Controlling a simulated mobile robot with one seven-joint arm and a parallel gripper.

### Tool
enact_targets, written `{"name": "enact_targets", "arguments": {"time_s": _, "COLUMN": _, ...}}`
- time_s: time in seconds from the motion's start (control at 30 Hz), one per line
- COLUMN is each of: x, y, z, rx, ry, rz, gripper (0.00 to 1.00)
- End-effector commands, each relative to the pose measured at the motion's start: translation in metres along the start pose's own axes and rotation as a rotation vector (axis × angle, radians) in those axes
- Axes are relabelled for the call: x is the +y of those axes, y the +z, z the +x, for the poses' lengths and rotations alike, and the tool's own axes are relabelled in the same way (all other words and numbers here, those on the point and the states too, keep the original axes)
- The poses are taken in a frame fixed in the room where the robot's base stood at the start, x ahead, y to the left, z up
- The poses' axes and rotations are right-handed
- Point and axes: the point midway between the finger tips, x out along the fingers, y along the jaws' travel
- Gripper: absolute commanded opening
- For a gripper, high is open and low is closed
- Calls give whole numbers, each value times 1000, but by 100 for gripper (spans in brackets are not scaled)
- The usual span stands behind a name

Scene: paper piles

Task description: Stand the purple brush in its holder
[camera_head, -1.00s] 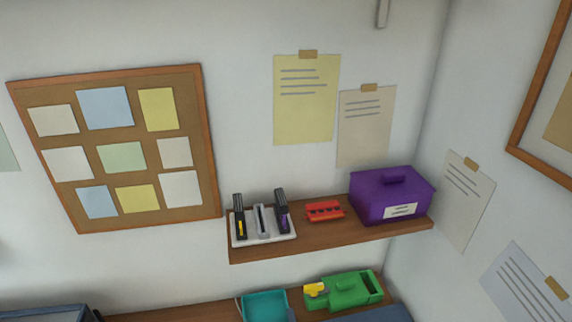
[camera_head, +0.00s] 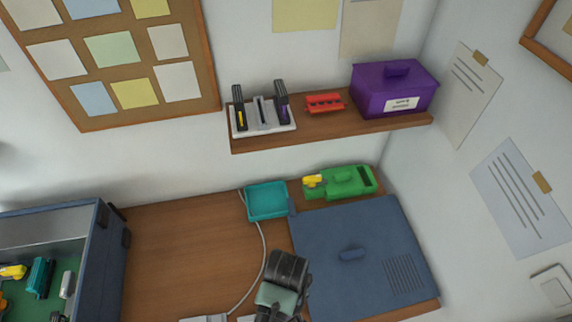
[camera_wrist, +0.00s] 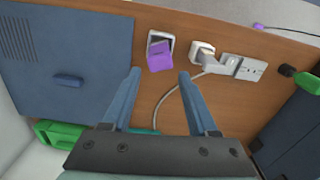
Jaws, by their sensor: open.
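My gripper (camera_head: 280,290) is over the desk, with its fingertips hidden in the head view. In the wrist view my gripper (camera_wrist: 159,73) is open, with nothing held. A purple piece (camera_wrist: 160,57) shows just beyond and between the fingertips, at a white-rimmed square fitting (camera_wrist: 152,36) in or on the desk. I cannot tell whether this is the brush and its holder. A thin purple-ended item (camera_wrist: 258,26) lies near the desk's far edge in the wrist view. On the shelf, a white tray (camera_head: 263,130) holds upright dark items, one with a purple part (camera_head: 284,112).
A blue panel (camera_head: 335,240) lies at the desk's right. A teal tray (camera_head: 267,200) and green box (camera_head: 345,182) stand behind. An open blue toolbox (camera_head: 108,230) is at left. White sockets with a cable (camera_wrist: 205,55) are near the fingers. A purple box (camera_head: 395,92) is on the shelf.

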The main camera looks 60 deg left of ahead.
Motion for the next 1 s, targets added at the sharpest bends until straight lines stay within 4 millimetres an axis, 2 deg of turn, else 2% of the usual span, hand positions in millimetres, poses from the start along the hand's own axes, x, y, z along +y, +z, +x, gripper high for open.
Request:
{"name": "enact_targets", "arguments": {"time_s": 0.13, "x": 0, "y": 0, "z": -13, "rx": 0, "ry": 1, "rz": 0, "gripper": 59}}
{"name": "enact_targets", "arguments": {"time_s": 0.47, "x": 2, "y": -1, "z": -18, "rx": 5, "ry": 4, "rz": 3, "gripper": 59}}
{"name": "enact_targets", "arguments": {"time_s": 0.57, "x": 20, "y": -13, "z": -31, "rx": 60, "ry": 48, "rz": 39, "gripper": 59}}
{"name": "enact_targets", "arguments": {"time_s": 0.63, "x": 50, "y": -31, "z": -54, "rx": 149, "ry": 117, "rz": 98, "gripper": 59}}
{"name": "enact_targets", "arguments": {"time_s": 0.67, "x": 66, "y": -40, "z": -68, "rx": 199, "ry": 155, "rz": 130, "gripper": 59}}
{"name": "enact_targets", "arguments": {"time_s": 0.77, "x": 130, "y": -66, "z": -134, "rx": 402, "ry": 312, "rz": 259, "gripper": 59}}
{"name": "enact_targets", "arguments": {"time_s": 0.8, "x": 157, "y": -72, "z": -166, "rx": 492, "ry": 380, "rz": 312, "gripper": 59}}
{"name": "enact_targets", "arguments": {"time_s": 0.87, "x": 192, "y": -77, "z": -217, "rx": 625, "ry": 481, "rz": 388, "gripper": 59}}
{"name": "enact_targets", "arguments": {"time_s": 0.9, "x": 213, "y": -76, "z": -252, "rx": 713, "ry": 546, "rz": 433, "gripper": 59}}
{"name": "enact_targets", "arguments": {"time_s": 0.97, "x": 240, "y": -70, "z": -308, "rx": 846, "ry": 645, "rz": 495, "gripper": 59}}
{"name": "enact_targets", "arguments": {"time_s": 1.0, "x": 255, "y": -63, "z": -346, "rx": 934, "ry": 711, "rz": 533, "gripper": 59}}
